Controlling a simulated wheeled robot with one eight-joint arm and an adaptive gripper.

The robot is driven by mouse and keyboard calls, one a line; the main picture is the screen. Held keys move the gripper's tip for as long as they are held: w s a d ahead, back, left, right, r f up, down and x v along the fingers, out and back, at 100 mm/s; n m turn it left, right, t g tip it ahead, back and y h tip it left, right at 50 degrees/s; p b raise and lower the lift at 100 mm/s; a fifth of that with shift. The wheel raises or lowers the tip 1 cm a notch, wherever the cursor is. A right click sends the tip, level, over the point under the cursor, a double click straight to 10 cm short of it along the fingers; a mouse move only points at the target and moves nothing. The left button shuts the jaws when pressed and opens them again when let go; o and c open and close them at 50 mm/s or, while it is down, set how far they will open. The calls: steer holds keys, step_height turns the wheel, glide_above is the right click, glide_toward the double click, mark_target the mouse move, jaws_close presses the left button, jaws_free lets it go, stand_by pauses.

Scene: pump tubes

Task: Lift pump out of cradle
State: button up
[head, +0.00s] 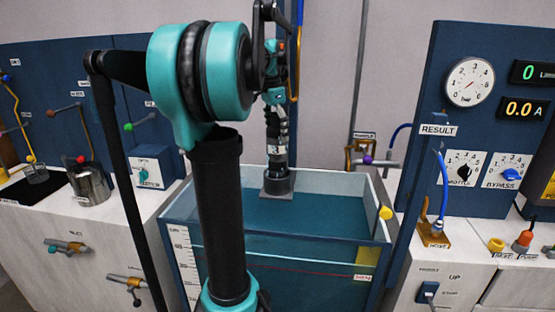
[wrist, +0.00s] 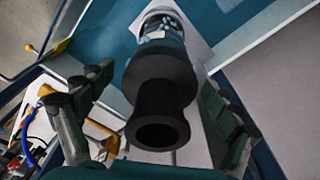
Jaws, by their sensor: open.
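The pump (head: 278,152) is a dark, upright cylinder with a grey banded body and a wide black foot. It stands at the tank's far side, on a grey plate (head: 276,195) that looks like its cradle. In the wrist view the pump's stepped black end (wrist: 160,105) points at the camera, with its paler body and a pale plate behind. My gripper (head: 275,98) is above the pump's top in the head view. In the wrist view my gripper (wrist: 158,82) is open, one finger on each side of the pump. Whether either finger touches it I cannot tell.
A tank (head: 176,222) of teal water stands below, with a red line on its front. A blue panel with a gauge (head: 469,82) and valve knobs rises at right. A bench with a metal pot (head: 88,185) is at left. A blue hose (head: 441,190) hangs at right.

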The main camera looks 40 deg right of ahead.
steer(key=shift+d+f, duration=0.1)
steer(key=shift+f, duration=0.55)
steer(key=shift+c, duration=0.5)
steer(key=c, duration=1.9)
steer(key=shift+o, duration=0.2)
steer(key=shift+r, duration=0.1)
